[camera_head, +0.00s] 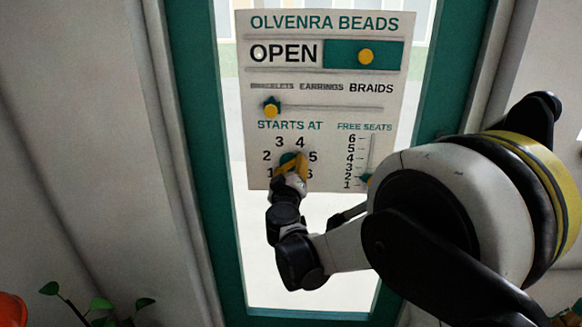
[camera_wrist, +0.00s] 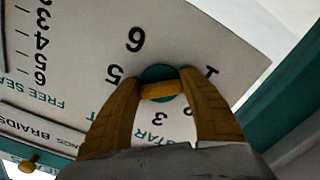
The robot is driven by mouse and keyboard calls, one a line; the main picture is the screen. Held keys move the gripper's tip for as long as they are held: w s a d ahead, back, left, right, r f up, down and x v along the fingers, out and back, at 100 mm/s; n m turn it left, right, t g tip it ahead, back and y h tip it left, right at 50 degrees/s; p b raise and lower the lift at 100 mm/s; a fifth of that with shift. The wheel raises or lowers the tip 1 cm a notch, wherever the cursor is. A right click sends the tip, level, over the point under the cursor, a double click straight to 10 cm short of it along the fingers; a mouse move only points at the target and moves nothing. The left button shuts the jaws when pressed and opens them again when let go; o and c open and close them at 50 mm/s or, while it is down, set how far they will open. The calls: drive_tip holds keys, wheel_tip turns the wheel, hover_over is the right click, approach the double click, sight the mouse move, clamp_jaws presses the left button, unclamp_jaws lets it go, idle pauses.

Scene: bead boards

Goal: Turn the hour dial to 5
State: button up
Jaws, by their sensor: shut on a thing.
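The hour dial (camera_head: 288,158) is a round teal knob under STARTS AT on the white board (camera_head: 322,92), ringed by the numbers 1 to 6. In the wrist view the dial (camera_wrist: 157,72) has a yellow grip bar (camera_wrist: 160,91) across it. My gripper (camera_head: 296,165) is at the dial, and its two yellow fingers (camera_wrist: 162,84) are shut on the bar from both sides. In the wrist view 5 lies left of the dial, 6 above it and 1 to its right; the fingers cover other numbers. I cannot tell which number the dial points to.
An OPEN slider with a yellow knob (camera_head: 366,56) is at the board's top. A slider below has its yellow knob (camera_head: 272,107) at the left end. A teal frame (camera_head: 205,130) surrounds the pane.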

drive_tip(key=shift+a+m, duration=0.1)
drive_tip(key=shift+m, duration=2.1)
drive_tip(key=o, duration=1.2)
drive_tip(key=s, duration=1.2)
drive_tip(key=shift+a, duration=0.2)
